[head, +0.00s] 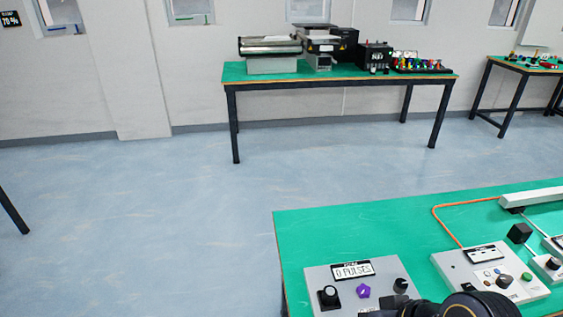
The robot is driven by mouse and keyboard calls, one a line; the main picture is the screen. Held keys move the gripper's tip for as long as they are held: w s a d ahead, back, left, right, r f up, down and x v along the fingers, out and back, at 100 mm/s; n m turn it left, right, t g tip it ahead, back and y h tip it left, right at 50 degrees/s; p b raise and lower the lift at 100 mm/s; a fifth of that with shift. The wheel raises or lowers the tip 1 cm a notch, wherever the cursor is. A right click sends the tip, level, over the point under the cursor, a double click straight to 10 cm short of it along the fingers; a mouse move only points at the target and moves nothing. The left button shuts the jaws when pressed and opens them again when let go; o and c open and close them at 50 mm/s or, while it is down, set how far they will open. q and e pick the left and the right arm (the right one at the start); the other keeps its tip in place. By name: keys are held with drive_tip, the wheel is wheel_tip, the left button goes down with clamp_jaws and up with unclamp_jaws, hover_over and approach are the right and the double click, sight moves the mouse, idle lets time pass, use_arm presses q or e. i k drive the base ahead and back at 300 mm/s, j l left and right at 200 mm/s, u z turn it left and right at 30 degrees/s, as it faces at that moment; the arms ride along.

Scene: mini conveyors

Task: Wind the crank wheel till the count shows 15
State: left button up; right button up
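A grey control box (318,275) sits on the near green table at the bottom of the head view. Its display (353,270) reads "0 PULSES". Below the display are a black knob (328,297) on the left, a purple star-shaped knob (363,291) and a small black part (401,286) on the right. I cannot tell which of these is the crank wheel. A dark part of my own arm crosses the bottom right and hides the box's lower right corner. Neither gripper's fingers show.
A second light box (450,264) with buttons stands right of the first, with an orange cable (435,214) behind it. A black cube (519,233) lies farther right. The near table's back left (340,228) is bare. A far table (300,76) carries several devices.

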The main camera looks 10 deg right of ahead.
sight(400, 286)
drive_tip(key=z, duration=1.25)
